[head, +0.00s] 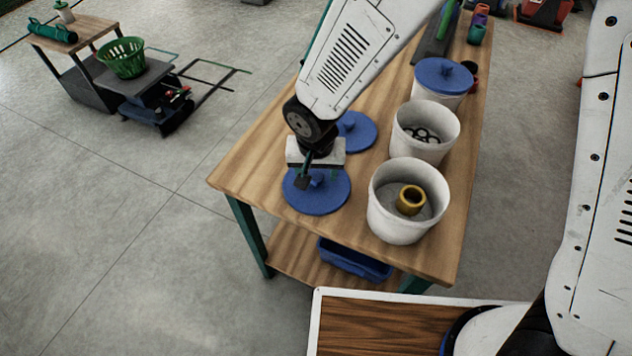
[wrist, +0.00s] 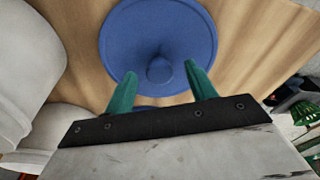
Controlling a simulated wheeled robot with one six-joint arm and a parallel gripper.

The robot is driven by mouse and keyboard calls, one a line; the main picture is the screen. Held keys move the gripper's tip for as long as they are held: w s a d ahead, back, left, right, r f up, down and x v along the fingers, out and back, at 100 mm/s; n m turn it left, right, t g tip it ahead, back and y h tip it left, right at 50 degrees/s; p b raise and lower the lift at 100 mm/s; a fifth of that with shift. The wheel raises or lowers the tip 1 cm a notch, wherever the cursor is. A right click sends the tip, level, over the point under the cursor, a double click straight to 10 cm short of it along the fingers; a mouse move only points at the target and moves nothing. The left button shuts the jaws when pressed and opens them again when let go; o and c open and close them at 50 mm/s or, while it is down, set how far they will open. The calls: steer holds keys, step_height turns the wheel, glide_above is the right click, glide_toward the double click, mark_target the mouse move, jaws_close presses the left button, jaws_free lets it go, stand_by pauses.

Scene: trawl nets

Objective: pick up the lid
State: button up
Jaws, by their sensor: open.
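A round blue lid (head: 318,200) with a small knob lies flat on the wooden table, near its front left edge. My gripper (head: 310,181) is just above it, fingers pointing down. In the wrist view the lid (wrist: 158,30) fills the upper middle, and its knob (wrist: 160,70) lies between and slightly beyond the two green fingers of my gripper (wrist: 157,82). The fingers are apart, with nothing held. A second blue lid (head: 357,131) lies on the table behind my gripper, partly hidden by my arm. A third blue lid (head: 444,74) covers a white bucket at the back.
White buckets stand in a row to the right: the front one (head: 383,218) holds a gold ring (head: 411,200), the middle one (head: 410,145) dark rings. A blue bin (head: 355,262) is on the lower shelf. The table's (head: 240,170) left front corner is bare.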

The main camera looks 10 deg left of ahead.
steer(key=shift+f, duration=0.2)
steer(key=c, duration=1.1)
steer(key=shift+o, duration=0.2)
